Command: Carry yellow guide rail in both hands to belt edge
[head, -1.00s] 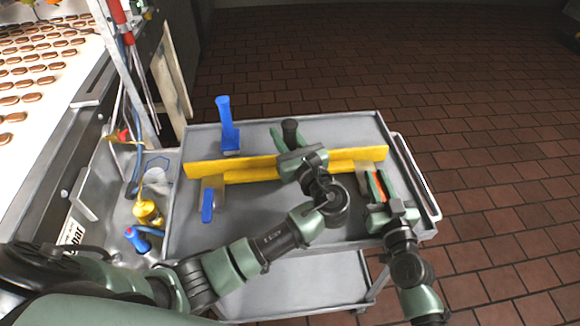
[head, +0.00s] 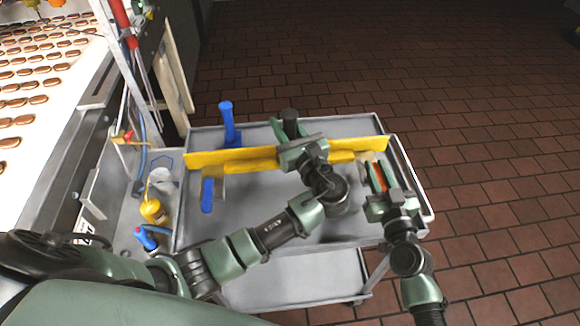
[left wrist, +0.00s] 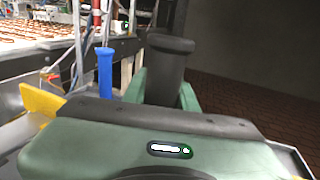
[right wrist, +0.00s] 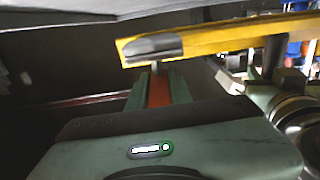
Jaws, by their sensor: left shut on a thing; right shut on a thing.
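The long yellow guide rail (head: 225,160) spans left to right above the grey cart top (head: 260,214) in the head view. Its yellow side also shows in the left wrist view (left wrist: 38,101) and the right wrist view (right wrist: 225,38). My left gripper (head: 290,130) is shut at the rail's middle, around a black upright post (left wrist: 165,70). My right gripper (head: 377,165) is shut at the rail's right end, on what looks like its grey bracket; the exact contact is hidden. The belt's metal edge (head: 88,118) is at the left.
A blue upright handle (head: 228,122) stands behind the rail. Another blue handle (head: 207,195) is near its left bracket. A yellow bottle (head: 153,210) and a blue-capped one (head: 146,238) sit beside the cart. A machine post (head: 125,70) rises at the left. Open tiled floor lies right.

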